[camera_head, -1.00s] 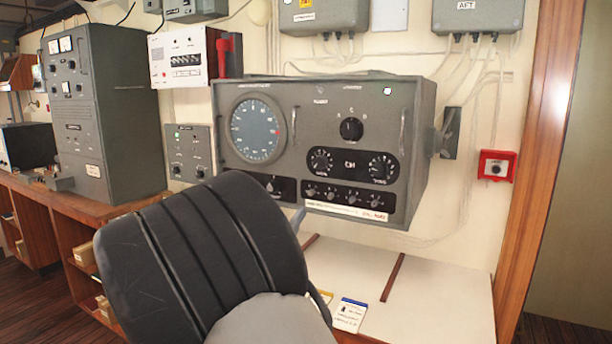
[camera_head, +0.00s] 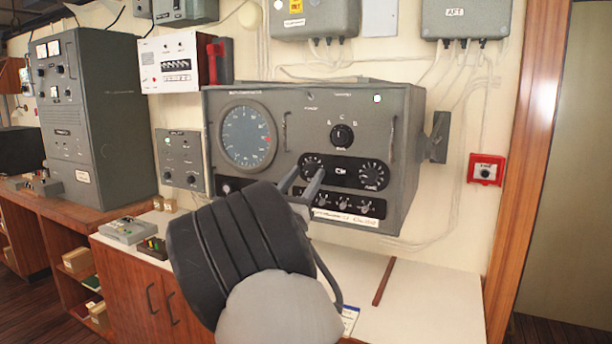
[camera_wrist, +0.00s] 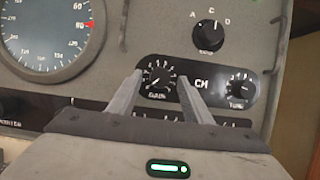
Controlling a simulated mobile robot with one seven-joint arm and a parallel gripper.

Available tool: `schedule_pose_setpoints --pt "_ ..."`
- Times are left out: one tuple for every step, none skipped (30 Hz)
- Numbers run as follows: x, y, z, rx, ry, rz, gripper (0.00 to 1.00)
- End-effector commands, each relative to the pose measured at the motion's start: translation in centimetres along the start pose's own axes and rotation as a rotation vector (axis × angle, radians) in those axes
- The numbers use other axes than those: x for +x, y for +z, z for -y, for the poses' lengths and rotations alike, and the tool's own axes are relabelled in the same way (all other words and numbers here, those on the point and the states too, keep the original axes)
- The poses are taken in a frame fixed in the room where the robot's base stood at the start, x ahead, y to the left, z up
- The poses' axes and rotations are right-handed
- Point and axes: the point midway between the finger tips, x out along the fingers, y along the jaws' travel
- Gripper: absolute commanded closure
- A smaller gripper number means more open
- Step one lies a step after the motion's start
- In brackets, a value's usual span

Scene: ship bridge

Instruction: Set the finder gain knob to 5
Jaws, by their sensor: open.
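The grey finder unit (camera_head: 300,105) is mounted on the wall, with a round dial (camera_head: 247,136) on its left. The likely gain knob (camera_head: 311,162) is the left round black knob on the dark oval panel; it also shows in the wrist view (camera_wrist: 158,77). Numbers ring it, and the label below is too blurred to read surely. A pale mark seems to point to its lower left. My gripper (camera_head: 304,179) is open, and its fingers (camera_wrist: 160,84) stand on either side of the knob in the wrist view. I cannot tell whether they touch it.
A similar knob (camera_head: 374,175), seemingly marked TUNE, is to the right. A selector knob (camera_head: 342,135) is above. A row of small knobs (camera_head: 342,203) is below, partly hidden by my gripper. A vertical handle (camera_head: 392,138) juts out at the right. The white counter (camera_head: 430,300) is mostly clear.

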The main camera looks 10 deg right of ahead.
Motion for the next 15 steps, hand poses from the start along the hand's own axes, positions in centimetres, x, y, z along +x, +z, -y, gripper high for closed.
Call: schedule_pose_setpoints --pt "0.31 0.02 0.01 0.000 0.000 0.001 0.55" --pt "0.44 0.04 0.00 0.000 0.000 0.001 0.55" --pt "0.55 0.04 0.01 0.000 0.000 0.001 0.55" --pt "0.61 0.04 0.02 0.000 0.000 0.001 0.55" --pt "0.64 0.03 0.02 0.000 0.000 0.001 0.55" --pt "0.65 0.03 0.02 0.000 0.000 0.001 0.55" --pt "0.65 0.02 0.02 0.000 0.000 0.001 0.55" --pt "0.64 0.02 0.02 0.000 0.000 0.001 0.55" --pt "0.63 0.02 0.03 0.000 0.000 0.001 0.55" --pt "0.63 0.02 0.03 0.000 0.000 0.001 0.55" --pt "0.62 0.02 0.02 0.000 0.000 0.001 0.55" --pt "0.62 0.02 0.02 0.000 0.000 0.001 0.61" --pt "0.61 0.02 0.03 0.000 -0.001 0.000 0.67" --pt "0.61 0.02 0.03 0.000 -0.001 0.000 0.72" --pt "0.61 0.02 0.03 0.001 -0.001 0.000 0.78"
